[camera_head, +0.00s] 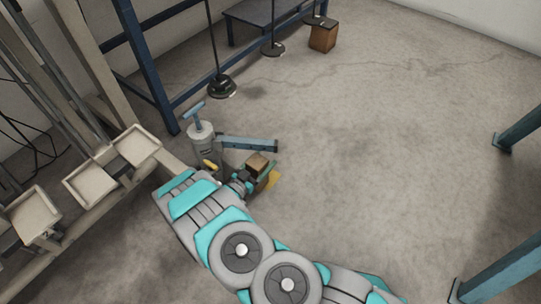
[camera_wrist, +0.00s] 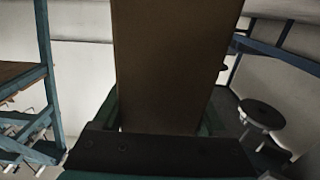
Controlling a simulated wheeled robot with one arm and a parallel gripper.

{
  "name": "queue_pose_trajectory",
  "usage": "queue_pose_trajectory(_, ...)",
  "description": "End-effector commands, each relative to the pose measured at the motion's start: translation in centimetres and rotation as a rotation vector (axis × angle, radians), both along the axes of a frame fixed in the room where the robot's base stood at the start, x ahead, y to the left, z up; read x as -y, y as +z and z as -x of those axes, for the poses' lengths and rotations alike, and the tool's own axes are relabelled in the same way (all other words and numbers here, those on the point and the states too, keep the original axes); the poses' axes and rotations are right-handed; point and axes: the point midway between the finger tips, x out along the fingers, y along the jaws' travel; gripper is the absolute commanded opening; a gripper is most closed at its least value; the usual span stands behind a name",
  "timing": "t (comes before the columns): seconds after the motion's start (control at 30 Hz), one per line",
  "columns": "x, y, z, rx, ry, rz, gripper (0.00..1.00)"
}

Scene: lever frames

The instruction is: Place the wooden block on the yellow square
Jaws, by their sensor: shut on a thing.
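The wooden block (camera_head: 258,163) is brown and held in my gripper (camera_head: 262,172), low near the floor in the head view. In the wrist view the block (camera_wrist: 172,60) stands large and dark between the fingers, filling the middle of the picture. My gripper is shut on it. I cannot tell whether the block touches the square.
A grey cylinder with a blue handle (camera_head: 201,133) stands left of my gripper, with a blue-grey bar (camera_head: 248,143) behind the block. White trays (camera_head: 90,183) are at left. A brown box (camera_head: 323,37) stands at the back.

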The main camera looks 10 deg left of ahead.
Motion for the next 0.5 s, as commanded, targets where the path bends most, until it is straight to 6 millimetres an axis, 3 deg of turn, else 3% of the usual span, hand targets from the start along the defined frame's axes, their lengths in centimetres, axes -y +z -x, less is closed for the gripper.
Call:
queue_pose_trajectory(0.27,0.8,0.0,-1.8,0.001,-0.001,0.0,0.0)
queue_pose_trajectory(0.43,2.0,0.0,-4.4,0.001,-0.004,0.0,0.0)
queue_pose_trajectory(0.5,1.9,-0.9,-4.4,0.001,0.001,0.002,0.0)
